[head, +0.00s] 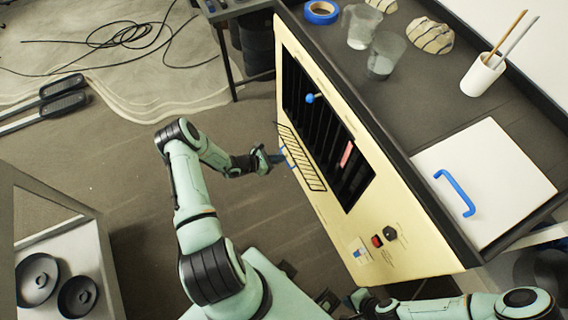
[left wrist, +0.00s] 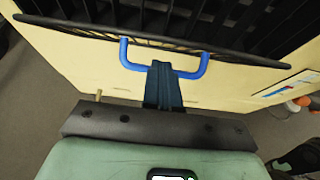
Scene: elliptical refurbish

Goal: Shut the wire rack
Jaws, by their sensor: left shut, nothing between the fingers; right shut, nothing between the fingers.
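The black wire rack (head: 303,157) sticks out at an angle from the dark opening in the cream front panel (head: 372,215). Its edge also crosses the left wrist view (left wrist: 90,30). The rack has a blue U-shaped handle (head: 288,157), which shows in the left wrist view (left wrist: 130,58). My left gripper (head: 275,160) is shut and empty at the handle. In the left wrist view its fingers (left wrist: 163,80) overlap the middle of the handle bar and hide it; I cannot tell whether they touch. My right gripper (head: 358,299) is shut and empty below the panel's lower end.
A blue knob (head: 310,98) and a pink item (head: 347,153) show at the opening. A red button (head: 377,240) and black knob (head: 390,233) sit lower on the panel. Glasses (head: 385,55), blue tape (head: 321,12) and a white cup (head: 482,75) stand on top.

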